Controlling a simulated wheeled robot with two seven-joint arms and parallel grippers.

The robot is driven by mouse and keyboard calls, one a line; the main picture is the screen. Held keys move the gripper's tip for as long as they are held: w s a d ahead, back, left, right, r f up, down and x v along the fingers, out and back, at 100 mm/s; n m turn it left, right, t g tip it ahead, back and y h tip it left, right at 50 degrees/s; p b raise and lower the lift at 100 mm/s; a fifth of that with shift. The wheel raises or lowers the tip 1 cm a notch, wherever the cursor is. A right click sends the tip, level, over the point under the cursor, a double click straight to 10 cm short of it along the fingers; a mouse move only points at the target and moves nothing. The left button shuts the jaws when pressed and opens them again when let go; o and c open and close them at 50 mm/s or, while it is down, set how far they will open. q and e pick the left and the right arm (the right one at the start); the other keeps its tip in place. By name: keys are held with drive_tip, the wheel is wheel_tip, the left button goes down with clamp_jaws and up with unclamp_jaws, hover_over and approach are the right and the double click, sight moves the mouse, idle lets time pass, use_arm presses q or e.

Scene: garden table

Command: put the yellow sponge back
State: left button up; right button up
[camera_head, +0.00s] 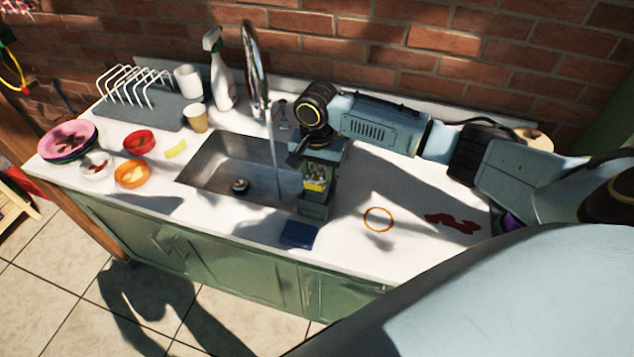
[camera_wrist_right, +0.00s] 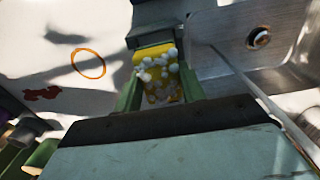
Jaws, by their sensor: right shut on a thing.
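The yellow sponge (camera_head: 314,185) is in my right gripper (camera_head: 313,197), over the counter at the right edge of the sink. In the right wrist view the sponge (camera_wrist_right: 141,82) has white suds on its face and sits between the two greenish fingers of the gripper (camera_wrist_right: 160,92), which are shut on it. In the head view the gripper partly hides the sponge. A flat dark blue piece (camera_head: 298,234) lies on the counter near the front edge, just in front of the gripper; I cannot tell what it is. My left gripper is not in view.
Water runs from the tap (camera_head: 253,70) into the sink (camera_head: 207,163). An orange ring (camera_head: 378,208) and a red stain (camera_head: 452,223) lie to the right. Bowls (camera_head: 131,177), stacked plates (camera_head: 68,141), a dish rack (camera_head: 140,112), cups and a spray bottle (camera_head: 217,80) stand left and behind.

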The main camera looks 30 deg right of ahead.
sight(317, 183)
drive_tip(key=shift+f, duration=1.8)
drive_tip(key=o, duration=0.9)
drive_tip(key=shift+f, duration=0.15)
drive_tip(key=shift+o, duration=0.2)
wheel_tip(317, 183, up, 12)
drive_tip(key=shift+r, duration=0.2)
